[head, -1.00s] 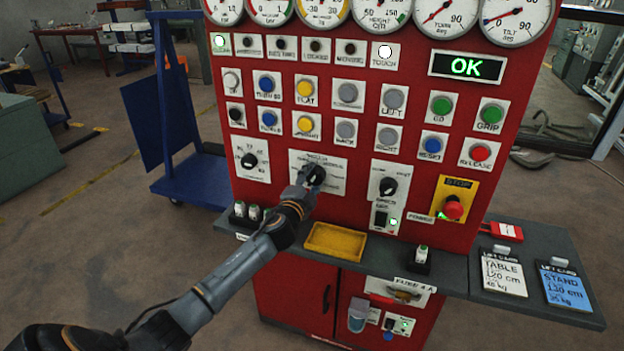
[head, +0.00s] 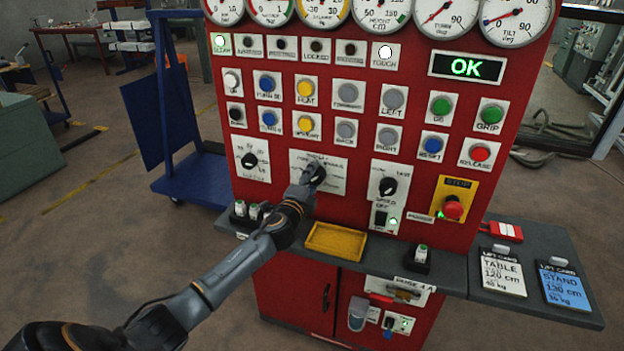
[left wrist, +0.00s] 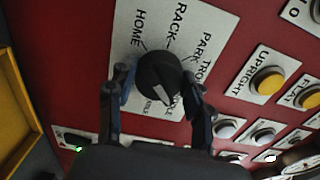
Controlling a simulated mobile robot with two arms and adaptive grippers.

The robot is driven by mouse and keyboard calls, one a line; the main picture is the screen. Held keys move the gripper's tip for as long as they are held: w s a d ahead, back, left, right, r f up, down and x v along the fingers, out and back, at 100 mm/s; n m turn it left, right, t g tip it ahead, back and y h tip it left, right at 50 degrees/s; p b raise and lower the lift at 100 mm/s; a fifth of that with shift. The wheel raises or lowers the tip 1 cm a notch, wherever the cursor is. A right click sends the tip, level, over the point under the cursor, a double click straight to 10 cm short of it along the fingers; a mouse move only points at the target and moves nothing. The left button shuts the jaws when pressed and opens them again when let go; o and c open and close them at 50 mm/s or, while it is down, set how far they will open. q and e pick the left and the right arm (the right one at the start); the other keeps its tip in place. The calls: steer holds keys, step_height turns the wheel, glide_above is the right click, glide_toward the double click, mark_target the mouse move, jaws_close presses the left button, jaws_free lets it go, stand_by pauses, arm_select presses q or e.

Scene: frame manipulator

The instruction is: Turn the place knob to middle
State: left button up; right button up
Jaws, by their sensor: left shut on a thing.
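The place knob (left wrist: 160,76) is a round black knob with a white pointer mark, on a white label plate (left wrist: 140,20) on the red panel. In the left wrist view the plate reads HOME, RACK and further words, some partly hidden by the knob and fingers. The white mark points toward the bottom right of that view; I cannot read for sure which word it meets. My left gripper (left wrist: 157,82) has one finger on each side of the knob and is shut on it. In the head view my left gripper (head: 311,177) covers much of the knob. My right gripper is not in view.
Another black knob (head: 249,160) is left of the plate and a speed knob (head: 388,186) right of it. Rows of buttons sit above. A red stop button (head: 453,209) is at right. A yellow tray (head: 336,241) lies on the shelf below. The display (head: 467,66) reads OK.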

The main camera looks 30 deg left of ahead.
arm_select(q)
steer(key=o, duration=1.2)
steer(key=shift+c, duration=0.2)
steer(key=shift+s, duration=0.1)
steer(key=v, duration=1.1)
steer(key=shift+s+d, duration=0.2)
steer(key=shift+s, duration=0.2)
steer(key=shift+f, duration=0.15)
